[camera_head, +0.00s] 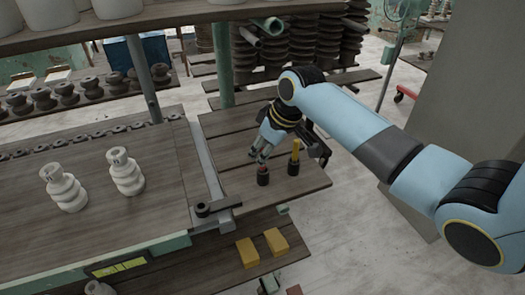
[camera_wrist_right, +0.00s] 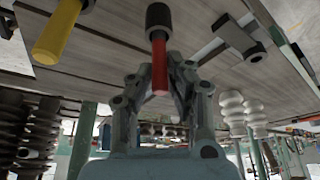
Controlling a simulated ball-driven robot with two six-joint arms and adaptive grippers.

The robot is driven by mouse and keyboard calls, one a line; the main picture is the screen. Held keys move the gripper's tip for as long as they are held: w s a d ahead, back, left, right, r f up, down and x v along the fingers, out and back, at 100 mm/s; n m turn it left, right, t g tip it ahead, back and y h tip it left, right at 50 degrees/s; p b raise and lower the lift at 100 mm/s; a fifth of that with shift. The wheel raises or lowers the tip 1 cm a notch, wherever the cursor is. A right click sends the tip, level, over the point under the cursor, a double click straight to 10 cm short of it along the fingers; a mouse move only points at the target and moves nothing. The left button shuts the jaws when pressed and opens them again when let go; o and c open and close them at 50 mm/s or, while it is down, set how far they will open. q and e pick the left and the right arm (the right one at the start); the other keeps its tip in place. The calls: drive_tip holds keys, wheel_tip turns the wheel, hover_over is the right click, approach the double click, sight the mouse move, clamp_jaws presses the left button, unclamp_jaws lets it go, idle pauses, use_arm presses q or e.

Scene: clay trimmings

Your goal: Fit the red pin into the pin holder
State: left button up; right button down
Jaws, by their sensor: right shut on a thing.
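The red pin (camera_head: 262,168) stands upright at a dark cylindrical pin holder (camera_head: 262,179) on the wooden bench. In the right wrist view the red pin (camera_wrist_right: 159,65) runs between the fingers, and its far end meets the mouth of the black holder (camera_wrist_right: 158,17). How deep it sits inside is hidden. My right gripper (camera_head: 262,154) reaches down from above and is shut on the red pin; its fingers also show in the right wrist view (camera_wrist_right: 160,82). My left gripper is in neither view.
A yellow pin (camera_head: 295,152) stands upright in a dark holder close to the right of my gripper; it also shows in the wrist view (camera_wrist_right: 57,32). Two white ribbed insulators (camera_head: 125,172) stand on the left table. Yellow blocks (camera_head: 276,241) lie on a lower shelf.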

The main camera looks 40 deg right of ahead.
drive_tip(key=c, duration=1.3)
unclamp_jaws()
drive_tip(key=v, duration=1.2)
